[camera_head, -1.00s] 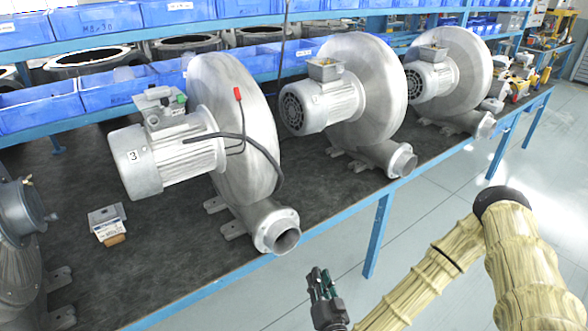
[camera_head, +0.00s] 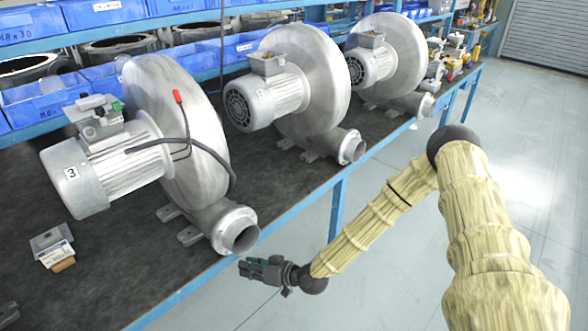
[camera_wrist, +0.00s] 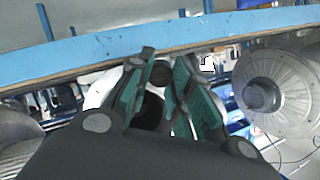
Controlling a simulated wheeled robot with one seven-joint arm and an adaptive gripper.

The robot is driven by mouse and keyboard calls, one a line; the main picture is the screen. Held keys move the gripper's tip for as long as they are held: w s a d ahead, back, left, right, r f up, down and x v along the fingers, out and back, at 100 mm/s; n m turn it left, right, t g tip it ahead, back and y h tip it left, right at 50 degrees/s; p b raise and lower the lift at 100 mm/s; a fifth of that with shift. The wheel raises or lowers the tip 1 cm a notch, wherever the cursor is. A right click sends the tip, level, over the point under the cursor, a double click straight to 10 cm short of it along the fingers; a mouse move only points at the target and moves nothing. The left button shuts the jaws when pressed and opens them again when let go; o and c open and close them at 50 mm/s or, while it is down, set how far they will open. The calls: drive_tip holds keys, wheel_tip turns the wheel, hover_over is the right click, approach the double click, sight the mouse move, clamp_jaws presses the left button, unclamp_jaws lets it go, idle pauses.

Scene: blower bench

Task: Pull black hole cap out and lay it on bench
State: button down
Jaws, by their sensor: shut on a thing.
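My gripper (camera_head: 243,266) is in front of the bench's blue front edge, below the outlet of blower 3, with its fingers pointing left. In the wrist view my gripper (camera_wrist: 162,62) is shut on a small dark round thing, which looks like the black hole cap (camera_wrist: 160,73); the fingers partly hide it. The cap cannot be made out in the head view. The bench (camera_head: 105,262) has a dark top. Blower 3 (camera_head: 175,130) stands on it, with an open junction box (camera_head: 97,118) on its motor.
A small grey box with a white label (camera_head: 52,245) lies on the bench at left. Two more blowers (camera_head: 300,85) (camera_head: 392,65) stand farther along. Blue bins (camera_head: 45,98) line the back. Bare bench top lies in front of blower 3, left of its outlet.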

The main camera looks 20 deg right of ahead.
drive_tip(key=shift+w+d+f+n+g, duration=0.3)
drive_tip(key=shift+d+n+g, duration=0.25)
drive_tip(key=shift+d+g, duration=0.25)
drive_tip(key=shift+w+d+f+n+g, duration=0.15)
drive_tip(key=shift+d+f+n+g, duration=0.2)
drive_tip(key=shift+d+n+g, duration=0.35)
drive_tip(key=shift+w+d+f+n+g, duration=0.25)
drive_tip(key=shift+d+f+n+g, duration=0.15)
drive_tip(key=shift+d+g, duration=0.5)
